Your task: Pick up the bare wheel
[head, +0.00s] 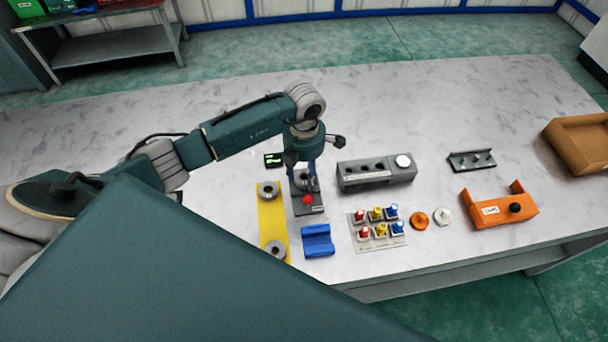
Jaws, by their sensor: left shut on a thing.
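My left gripper (304,172) points down over a dark grey stand (311,210) and is shut on a small grey round part between its fingers. The fingers hide much of this part, and I cannot tell whether it still touches the stand. A red piece (308,199) shows just below the fingers at the stand. An orange disc (419,219) and a white disc (442,216) lie flat to the right. I cannot tell for sure which round part is the bare wheel. My right gripper is not in view.
A yellow plate (271,221) with grey rings and a blue block (318,242) lie close to the stand.

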